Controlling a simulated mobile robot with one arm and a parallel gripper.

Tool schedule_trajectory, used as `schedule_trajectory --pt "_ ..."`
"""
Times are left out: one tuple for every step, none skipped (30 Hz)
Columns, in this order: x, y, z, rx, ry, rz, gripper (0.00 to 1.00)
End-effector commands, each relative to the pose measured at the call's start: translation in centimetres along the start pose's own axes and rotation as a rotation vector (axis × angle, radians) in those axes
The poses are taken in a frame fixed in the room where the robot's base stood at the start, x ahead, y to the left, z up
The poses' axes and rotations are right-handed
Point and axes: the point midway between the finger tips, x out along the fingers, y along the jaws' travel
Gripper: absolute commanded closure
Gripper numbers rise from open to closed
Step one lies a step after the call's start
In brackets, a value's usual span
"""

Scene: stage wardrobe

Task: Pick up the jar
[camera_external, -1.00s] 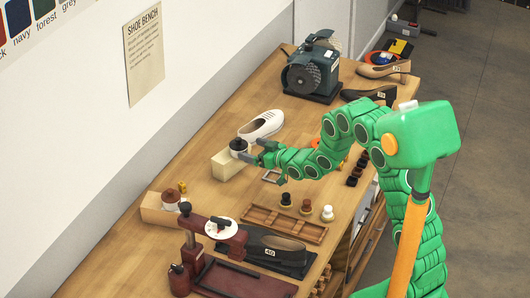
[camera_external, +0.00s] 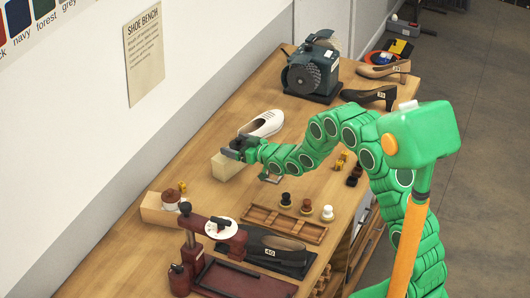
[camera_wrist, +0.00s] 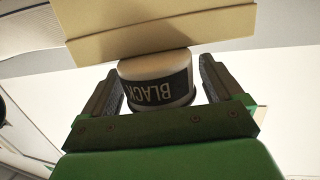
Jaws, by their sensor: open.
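The jar (camera_wrist: 150,68) is pale with a black band reading "BLACK", which shows upside down in the wrist view. It stands at a cream block (camera_wrist: 150,30), which also shows on the bench in the external view (camera_external: 228,170). My gripper (camera_wrist: 161,65) is open, with one dark finger on each side of the jar. A narrow gap shows beside the jar, so the fingers do not look closed on it. In the external view my gripper (camera_external: 236,149) is over the block and mostly hides the jar.
A white shoe (camera_external: 262,123) lies just behind the block. Another cream block (camera_external: 157,210) with a small jar on it stands nearer. A wooden tray (camera_external: 283,223) and small bottles (camera_external: 306,206) stand to the right. A grinder (camera_external: 312,72) stands at the back.

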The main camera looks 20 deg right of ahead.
Motion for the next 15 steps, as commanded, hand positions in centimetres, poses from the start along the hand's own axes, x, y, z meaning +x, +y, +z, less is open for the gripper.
schedule_trajectory --pt "0.47 0.0 -0.05 -0.001 0.001 0.0 0.06" --pt "0.66 0.01 -0.06 -0.001 0.001 0.0 0.06" --pt "0.84 0.02 -0.06 -0.001 0.001 0.0 0.06" --pt "0.92 0.02 -0.06 -0.001 0.0 0.0 0.06" --pt "0.95 0.03 -0.04 -0.001 0.0 0.0 0.06" --pt "0.96 0.03 -0.04 -0.001 0.0 0.0 0.06" --pt "0.95 0.02 -0.03 -0.001 0.0 0.0 0.06" --pt "0.94 0.02 -0.03 0.0 0.0 0.0 0.06" --pt "0.93 0.02 -0.03 0.0 0.0 0.0 0.06" --pt "0.93 0.02 -0.02 0.0 0.0 0.0 0.06" --pt "0.92 0.01 -0.01 0.0 0.0 0.0 0.09" --pt "0.92 0.01 0.0 0.0 -0.001 0.0 0.16" --pt "0.92 0.01 -0.01 0.0 0.0 0.0 0.2" --pt "0.92 0.01 0.0 0.0 -0.001 0.0 0.25" --pt "0.91 0.01 0.01 0.0 -0.001 0.0 0.31"
